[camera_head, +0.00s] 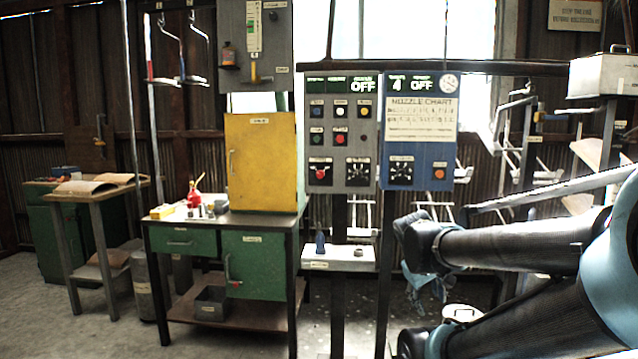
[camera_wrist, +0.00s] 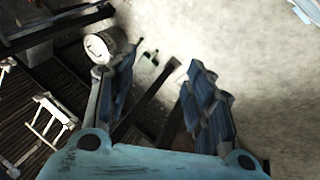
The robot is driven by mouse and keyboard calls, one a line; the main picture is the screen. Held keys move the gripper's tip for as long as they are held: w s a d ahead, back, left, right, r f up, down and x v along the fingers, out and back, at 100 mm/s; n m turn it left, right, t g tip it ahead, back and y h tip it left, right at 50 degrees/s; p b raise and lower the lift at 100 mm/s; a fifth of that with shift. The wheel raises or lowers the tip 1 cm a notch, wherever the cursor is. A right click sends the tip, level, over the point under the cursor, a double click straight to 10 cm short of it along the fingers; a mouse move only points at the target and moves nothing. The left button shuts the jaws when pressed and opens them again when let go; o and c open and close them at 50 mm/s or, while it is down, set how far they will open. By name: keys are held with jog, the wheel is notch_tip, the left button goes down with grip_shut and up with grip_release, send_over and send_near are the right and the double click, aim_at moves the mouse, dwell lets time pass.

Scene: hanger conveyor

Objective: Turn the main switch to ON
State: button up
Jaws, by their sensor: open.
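A grey control panel (camera_head: 341,133) stands at the centre of the head view, with a display reading OFF at its top right. At its lower left is a red rotary knob (camera_head: 320,172) on a black plate, which looks like the main switch. Its label is too small to read. A black dial (camera_head: 358,171) sits to its right. My gripper (camera_wrist: 160,92) is open and empty in the wrist view, its two fingers apart and pointing over the floor. In the head view my arm is at the right, lower than the panel and apart from it.
A blue panel (camera_head: 418,130) with a nozzle chart, a black dial and an orange button adjoins the grey one. A small white shelf (camera_head: 338,258) juts out below. A green workbench (camera_head: 222,255) with a yellow cabinet (camera_head: 262,165) stands left. Hanging racks (camera_head: 525,150) are at right.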

jog(key=w+d+r+n+t+h, duration=0.15)
jog(key=w+r+n, duration=0.25)
jog(key=w, duration=0.5)
jog(key=n+t+y, duration=0.4)
jog(key=n+t, duration=1.3)
jog(key=n, duration=0.8)
send_near(320, 176)
jog(key=shift+h, duration=0.25)
jog(key=x, duration=0.8)
jog(key=shift+a, duration=0.1)
jog(key=c, duration=1.1)
